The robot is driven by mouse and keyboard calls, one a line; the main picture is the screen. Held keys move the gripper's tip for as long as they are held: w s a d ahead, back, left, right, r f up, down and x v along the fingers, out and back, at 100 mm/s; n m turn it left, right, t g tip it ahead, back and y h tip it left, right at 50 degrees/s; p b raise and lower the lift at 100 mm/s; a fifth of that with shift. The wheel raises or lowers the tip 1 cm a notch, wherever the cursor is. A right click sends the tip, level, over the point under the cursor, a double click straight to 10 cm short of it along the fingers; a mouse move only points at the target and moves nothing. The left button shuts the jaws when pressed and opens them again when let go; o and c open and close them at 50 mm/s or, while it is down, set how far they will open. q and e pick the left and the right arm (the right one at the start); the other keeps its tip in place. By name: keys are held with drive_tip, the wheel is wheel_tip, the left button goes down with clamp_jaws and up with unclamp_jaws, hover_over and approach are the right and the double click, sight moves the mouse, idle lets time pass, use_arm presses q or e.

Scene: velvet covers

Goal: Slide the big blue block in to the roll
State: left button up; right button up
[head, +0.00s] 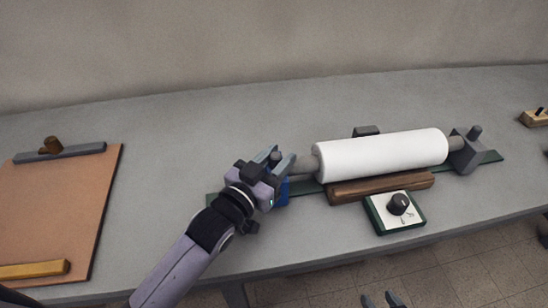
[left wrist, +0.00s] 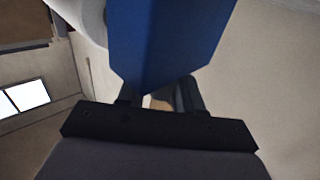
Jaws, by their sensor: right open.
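The big blue block (head: 282,192) sits on the green rail, just left of the white roll's left end, mostly hidden behind my left gripper. The white roll (head: 382,154) lies level, with a grey shaft at each end. My left gripper (head: 274,159) is at the blue block's top, its fingers either side of it, and looks shut on it. In the left wrist view the blue block (left wrist: 168,40) fills the upper middle, close to the fingers. My right gripper (head: 384,300) is open and empty at the bottom edge, in front of the table.
A grey end block (head: 466,152) with a knob holds the roll's right end. A wooden bar (head: 380,187) and a dial box (head: 394,211) stand in front of the roll. A brown board (head: 60,215) lies at left. The table behind the roll is mostly clear.

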use_arm(q)
drive_tip(key=shift+o, duration=0.6)
drive_tip(key=shift+w+d, duration=0.1)
drive_tip(key=shift+d, duration=0.15)
drive_tip(key=shift+a, duration=0.1)
drive_tip(key=shift+s+a, duration=0.15)
drive_tip(key=shift+s, duration=0.1)
drive_tip(key=v, duration=0.6)
drive_tip(key=shift+s+a, duration=0.1)
drive_tip(key=shift+s, duration=0.2)
drive_tip(key=shift+s, duration=0.1)
